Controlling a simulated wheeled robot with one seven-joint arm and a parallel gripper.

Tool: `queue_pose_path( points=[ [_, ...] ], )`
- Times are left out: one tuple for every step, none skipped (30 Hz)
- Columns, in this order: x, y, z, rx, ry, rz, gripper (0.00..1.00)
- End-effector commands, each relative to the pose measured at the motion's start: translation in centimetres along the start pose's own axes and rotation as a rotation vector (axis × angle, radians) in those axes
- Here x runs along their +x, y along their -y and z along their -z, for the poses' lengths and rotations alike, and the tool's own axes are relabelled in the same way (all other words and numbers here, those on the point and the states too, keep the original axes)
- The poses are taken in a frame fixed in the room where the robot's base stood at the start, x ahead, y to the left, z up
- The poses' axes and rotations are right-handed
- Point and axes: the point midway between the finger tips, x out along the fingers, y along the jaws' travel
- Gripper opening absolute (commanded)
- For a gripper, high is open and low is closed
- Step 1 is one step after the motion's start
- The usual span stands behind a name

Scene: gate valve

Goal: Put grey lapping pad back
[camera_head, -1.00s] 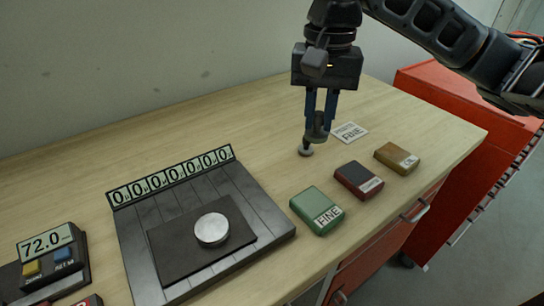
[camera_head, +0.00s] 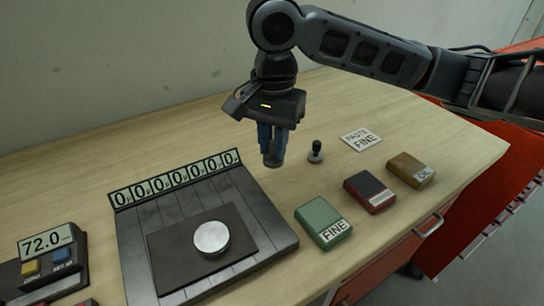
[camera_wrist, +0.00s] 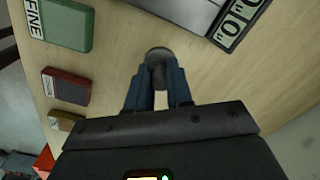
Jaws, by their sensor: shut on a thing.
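My gripper (camera_head: 270,148) is shut on a small grey round thing (camera_wrist: 158,55), which looks like the grey lapping pad, and holds it above the bench. In the head view the pad (camera_head: 272,160) shows below the blue fingers, partly hidden by them. A second small pad with a black knob (camera_head: 315,152) stands upright on the bench just right of my gripper, apart from it. A slatted plate (camera_head: 267,218) with a row of zero digits bears a dark mat (camera_head: 175,255) and a silver disc (camera_head: 211,238), left and in front of my gripper.
A green FINE block (camera_head: 322,222), a dark red block (camera_head: 369,191) and a brown OIL block (camera_head: 411,170) line the right front of the bench. A PASTE FINE card (camera_head: 361,139) lies behind them. A 72.0 display box (camera_head: 50,262) stands at left. The bench's back left is clear.

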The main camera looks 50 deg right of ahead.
Motion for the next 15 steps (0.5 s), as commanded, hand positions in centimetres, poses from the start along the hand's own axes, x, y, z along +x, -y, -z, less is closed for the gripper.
queue_pose_path(
  points=[
    [0.1,0.2,0.0,0.000,-0.001,0.000,0.00],
    [0.3,0.2,-0.1,0.000,-0.001,0.000,0.00],
    [0.7,0.3,-0.1,0.001,-0.001,-0.001,0.00],
    [1.1,0.2,-0.1,0.001,-0.001,-0.002,0.00],
    [1.5,0.2,0.0,0.002,0.000,-0.002,0.00],
    [2.1,0.2,0.0,0.002,-0.001,-0.003,0.00],
    [2.5,0.2,0.0,0.002,-0.001,-0.002,0.00],
    [2.9,0.2,0.0,0.002,-0.001,-0.003,0.00],
    [3.4,0.2,0.0,0.002,0.000,-0.002,0.00],
    [3.7,0.2,-0.1,0.001,0.000,-0.001,0.00],
    [3.9,0.2,-0.1,0.001,-0.001,-0.001,0.00],
    [4.1,0.2,0.0,0.001,-0.001,-0.001,0.00],
    [4.1,0.2,0.0,0.001,-0.001,0.000,0.00],
    [4.2,0.2,0.0,0.000,-0.001,0.000,0.00],
    [4.2,0.2,-0.1,0.000,-0.001,0.001,0.00]
  ],
)
